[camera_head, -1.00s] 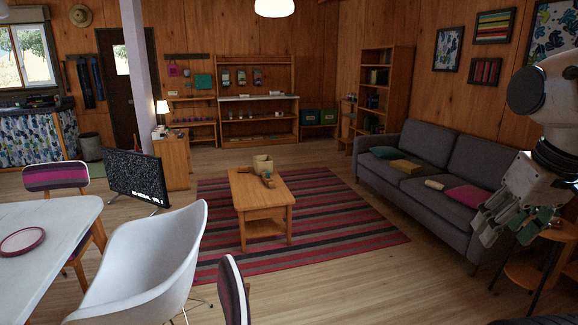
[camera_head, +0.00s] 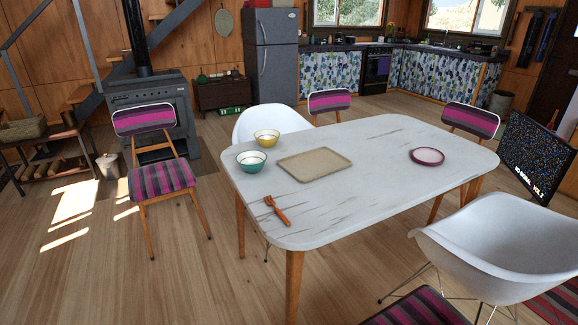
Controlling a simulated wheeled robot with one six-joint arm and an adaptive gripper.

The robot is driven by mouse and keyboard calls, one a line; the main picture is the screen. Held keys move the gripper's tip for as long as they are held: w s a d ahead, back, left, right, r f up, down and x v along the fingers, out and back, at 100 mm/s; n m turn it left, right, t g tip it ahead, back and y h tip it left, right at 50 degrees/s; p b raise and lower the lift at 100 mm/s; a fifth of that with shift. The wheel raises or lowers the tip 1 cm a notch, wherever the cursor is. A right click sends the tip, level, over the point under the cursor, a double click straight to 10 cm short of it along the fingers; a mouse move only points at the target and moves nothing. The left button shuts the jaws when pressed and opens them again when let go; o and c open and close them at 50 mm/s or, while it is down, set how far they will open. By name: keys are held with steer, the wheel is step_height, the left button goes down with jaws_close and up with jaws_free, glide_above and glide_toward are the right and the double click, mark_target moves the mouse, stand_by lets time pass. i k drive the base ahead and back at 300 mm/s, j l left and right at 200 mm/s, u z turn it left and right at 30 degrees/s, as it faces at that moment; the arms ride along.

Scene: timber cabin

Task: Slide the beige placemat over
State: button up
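The beige placemat (camera_head: 314,165) lies flat on the white marble-look dining table (camera_head: 362,187), left of the table's middle. It is a rounded rectangle, with nothing on it. A teal bowl (camera_head: 251,161) stands close to its left edge, and a yellow bowl (camera_head: 267,138) stands beyond its far left corner. My gripper is outside the head view now, so its state is hidden.
An orange fork-like utensil (camera_head: 277,210) lies near the table's front left edge. A purple-rimmed plate (camera_head: 427,156) lies on the right part. The tabletop between placemat and plate is clear. Striped chairs (camera_head: 162,180) and white chairs (camera_head: 489,245) surround the table.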

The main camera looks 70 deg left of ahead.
mark_target(305, 167)
steer(key=u, duration=2.25)
steer(key=z, duration=0.35)
steer(key=i+j+z, duration=0.25)
steer(key=j+z, duration=0.55)
steer(key=i+j+z, duration=0.15)
steer(key=j, duration=0.65)
steer(key=i+j+z, duration=0.15)
steer(key=j, duration=0.65)
steer(key=j+z, duration=0.15)
steer(key=j, duration=1.7)
steer(key=i+j, duration=0.1)
steer(key=j, duration=1)
